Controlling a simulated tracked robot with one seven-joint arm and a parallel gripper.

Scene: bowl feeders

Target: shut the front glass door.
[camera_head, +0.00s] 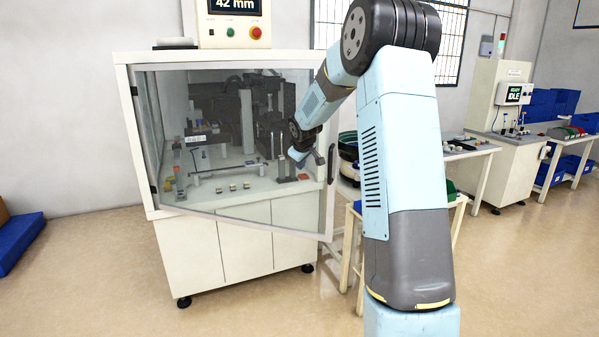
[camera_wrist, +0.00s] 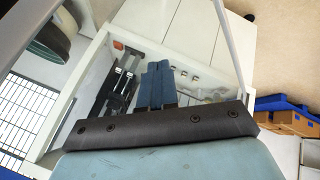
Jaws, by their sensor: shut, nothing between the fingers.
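The front glass door (camera_head: 245,223) is a clear pane in a pale frame on the white cabinet. It stands ajar, with its hinge side at the left and its free edge swung outward at the right. A dark upright handle (camera_head: 331,165) is on that free edge. My gripper (camera_head: 298,158) is near the free edge, left of the handle and apart from it. I cannot tell on which side of the glass it is. In the wrist view its blue fingers (camera_wrist: 158,68) are together with nothing between them. A pale bar (camera_wrist: 231,45) to their right may be door frame.
Inside the cabinet (camera_head: 188,245) are dark fixtures and small parts. A display box (camera_head: 233,22) sits on top. Side tables (camera_head: 470,155) with a bowl feeder (camera_head: 349,147) stand to the right. The floor in front (camera_head: 100,290) is clear. A blue item (camera_head: 18,240) lies far left.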

